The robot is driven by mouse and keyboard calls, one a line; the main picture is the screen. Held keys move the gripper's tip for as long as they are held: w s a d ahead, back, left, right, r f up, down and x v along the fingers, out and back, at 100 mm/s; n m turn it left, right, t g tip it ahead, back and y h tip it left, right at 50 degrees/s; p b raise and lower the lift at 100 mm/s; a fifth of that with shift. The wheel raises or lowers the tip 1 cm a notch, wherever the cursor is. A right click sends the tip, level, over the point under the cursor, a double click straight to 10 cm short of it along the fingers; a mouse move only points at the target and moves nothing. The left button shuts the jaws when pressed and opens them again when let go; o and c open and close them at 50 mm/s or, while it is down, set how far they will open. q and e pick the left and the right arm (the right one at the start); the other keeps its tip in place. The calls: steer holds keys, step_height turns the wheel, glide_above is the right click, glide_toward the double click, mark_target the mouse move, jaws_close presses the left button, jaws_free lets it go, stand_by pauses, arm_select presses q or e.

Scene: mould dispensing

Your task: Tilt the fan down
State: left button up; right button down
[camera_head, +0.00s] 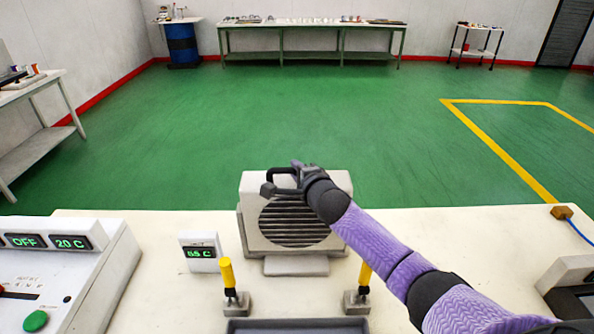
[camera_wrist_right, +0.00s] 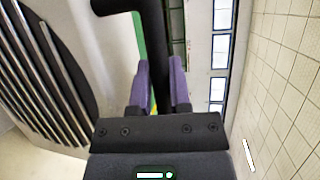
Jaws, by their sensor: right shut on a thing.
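The fan (camera_head: 288,225) is a white box with a round dark slatted grille, standing on the table in the middle of the head view. It also fills the left of the right wrist view (camera_wrist_right: 45,75). A black handle (camera_head: 283,171) sits at its top, and shows as a dark bar in the wrist view (camera_wrist_right: 151,35). My right gripper (camera_head: 304,172) reaches over the fan's top right. Its purple fingers (camera_wrist_right: 159,85) are shut on the handle. My right arm hides part of the fan's right side. My left gripper is not in view.
On the white table (camera_head: 440,230), two yellow-topped clamps (camera_head: 229,280) stand in front of the fan, beside a dark tray (camera_head: 300,325). A small display (camera_head: 199,252) reads about 65 C. A control panel (camera_head: 60,270) stands at left. The green floor beyond is clear.

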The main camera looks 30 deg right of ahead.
stand_by(0.4)
steer(key=shift+s+a+f+t+b, duration=0.4)
steer(key=shift+s+f+b, duration=0.1)
steer(key=shift+b, duration=0.2)
steer(key=s+a+f+n+t+b, duration=0.2)
steer(key=s+a+t+b, duration=0.1)
steer(key=s+t+b, duration=0.1)
steer(key=s+b, duration=0.1)
steer(key=b, duration=0.1)
steer(key=shift+f+t+b, duration=0.2)
steer(key=shift+t+b, duration=0.15)
steer(key=shift+t, duration=0.05)
steer(key=shift+s, duration=0.1)
steer(key=shift+n, duration=0.3)
